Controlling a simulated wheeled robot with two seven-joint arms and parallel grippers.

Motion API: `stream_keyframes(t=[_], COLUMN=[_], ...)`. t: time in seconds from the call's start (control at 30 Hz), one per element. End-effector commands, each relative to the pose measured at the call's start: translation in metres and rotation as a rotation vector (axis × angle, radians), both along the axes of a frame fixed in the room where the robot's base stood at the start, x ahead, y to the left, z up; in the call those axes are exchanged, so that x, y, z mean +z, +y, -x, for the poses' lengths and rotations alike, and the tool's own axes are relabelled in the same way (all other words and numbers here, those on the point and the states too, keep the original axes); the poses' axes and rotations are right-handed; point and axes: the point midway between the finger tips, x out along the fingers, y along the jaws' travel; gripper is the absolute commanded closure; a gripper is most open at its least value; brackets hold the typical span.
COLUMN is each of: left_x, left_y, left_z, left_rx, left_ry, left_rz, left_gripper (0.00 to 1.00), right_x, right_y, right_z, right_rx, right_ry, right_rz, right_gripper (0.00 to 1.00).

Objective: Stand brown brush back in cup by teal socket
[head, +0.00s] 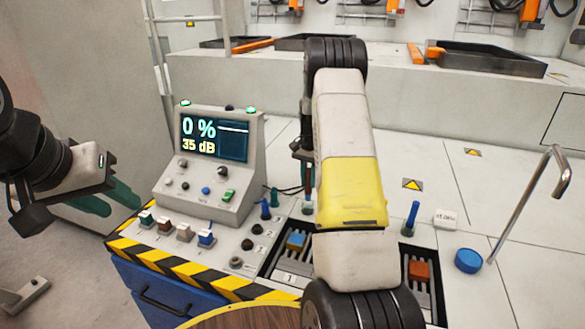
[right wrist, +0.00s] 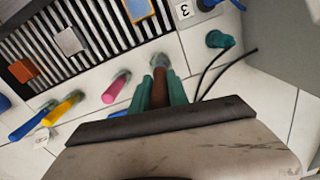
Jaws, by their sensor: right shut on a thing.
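In the right wrist view my right gripper (right wrist: 160,88) has its teal fingers shut on the brown brush (right wrist: 159,97). A small pale cup (right wrist: 161,60) shows just past the brush's far end. I cannot tell if the end is inside it. The teal socket (right wrist: 219,39) with dark cables lies to the right of that cup. In the head view the teal socket (head: 275,196) stands beside the console, and the cup (head: 307,207) is under my right gripper (head: 306,184); my arm hides part of this area. My left gripper (head: 107,199) is open and empty, left of the console.
The console (head: 213,160) reads 0 % and 35 dB. Pink (right wrist: 115,88), yellow (right wrist: 62,110) and blue (right wrist: 32,124) brushes stand along the slotted tray (right wrist: 85,70). A bent metal rod (head: 525,205) and blue knob (head: 468,261) are at the right.

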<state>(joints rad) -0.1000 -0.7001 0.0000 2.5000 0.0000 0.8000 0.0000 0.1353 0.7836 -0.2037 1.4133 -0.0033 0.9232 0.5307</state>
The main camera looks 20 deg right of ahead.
Motion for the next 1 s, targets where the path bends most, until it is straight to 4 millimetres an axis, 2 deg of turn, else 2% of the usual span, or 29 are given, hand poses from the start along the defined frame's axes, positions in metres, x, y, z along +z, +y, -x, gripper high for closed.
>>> stream_keyframes(t=[0.4, 0.9, 0.93, 1.0], left_x=[0.0, 0.0, 0.0, 0.0], left_y=[0.0, 0.0, 0.0, 0.0], left_z=[0.0, 0.0, 0.0, 0.0], left_rx=[0.0, 0.0, 0.0, 0.0], left_ry=[0.0, 0.0, 0.0, 0.0], left_rz=[0.0, 0.0, 0.0, 0.0], left_gripper=[0.64, 0.64, 0.64, 0.64], right_x=[-0.03, -0.037, -0.037, -0.037], right_y=[0.0, 0.0, 0.0, 0.0], right_z=[0.0, 0.0, 0.0, 0.0], right_rx=[0.0, -0.001, -0.001, -0.001], right_ry=[0.0, 0.0, 0.0, 0.0], right_rz=[0.0, 0.0, 0.0, 0.0], right_gripper=[1.0, 1.0, 0.78, 0.64])
